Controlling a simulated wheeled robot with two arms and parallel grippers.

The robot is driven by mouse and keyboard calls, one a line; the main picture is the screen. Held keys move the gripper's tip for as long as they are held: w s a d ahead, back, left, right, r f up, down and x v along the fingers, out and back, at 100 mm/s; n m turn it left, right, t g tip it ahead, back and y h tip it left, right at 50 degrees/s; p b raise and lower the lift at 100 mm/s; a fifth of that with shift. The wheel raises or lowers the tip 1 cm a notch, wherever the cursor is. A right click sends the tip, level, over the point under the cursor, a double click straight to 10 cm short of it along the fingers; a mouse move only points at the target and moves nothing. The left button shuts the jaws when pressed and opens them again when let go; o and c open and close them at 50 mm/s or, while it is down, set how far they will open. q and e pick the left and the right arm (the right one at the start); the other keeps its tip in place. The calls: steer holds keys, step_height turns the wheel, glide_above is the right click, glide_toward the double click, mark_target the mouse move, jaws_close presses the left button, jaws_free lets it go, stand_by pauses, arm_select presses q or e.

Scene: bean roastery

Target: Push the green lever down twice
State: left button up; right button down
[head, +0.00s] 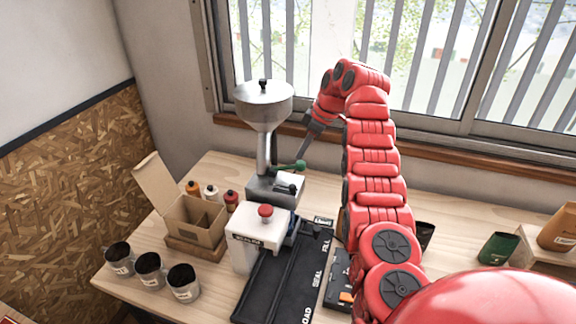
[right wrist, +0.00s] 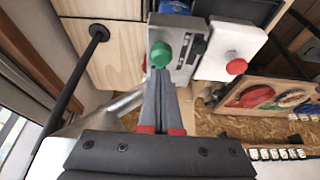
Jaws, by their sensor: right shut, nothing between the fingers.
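The green lever (head: 298,166) sticks out to the right from the grinder body (head: 266,190), below the steel hopper (head: 264,104). Its round green knob (right wrist: 161,54) also shows in the right wrist view, just beyond the fingertips. My right gripper (head: 303,156) comes from above and behind, with its tips right at the knob. In the right wrist view, the fingers (right wrist: 158,74) are shut with nothing between them. I cannot tell whether the tips touch the knob. My left gripper is not in view.
A white box with a red button (head: 265,211) stands before the grinder, beside a black labelled tray (head: 276,284). An open carton (head: 195,218), small bottles (head: 212,193) and several dark cups (head: 150,268) are left. A green pouch (head: 497,248) sits right. The window (head: 430,60) is behind.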

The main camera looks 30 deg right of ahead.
mark_target(302, 162)
steer(key=shift+f, duration=0.25)
steer(key=shift+f+b, duration=1.35)
steer(key=shift+f, duration=0.55)
steer(key=shift+r, duration=0.1)
step_height(302, 162, up, 2)
steer(key=shift+r+p, duration=0.15)
steer(key=shift+p, duration=0.15)
steer(key=shift+r+p, duration=1)
steer(key=shift+r, duration=0.8)
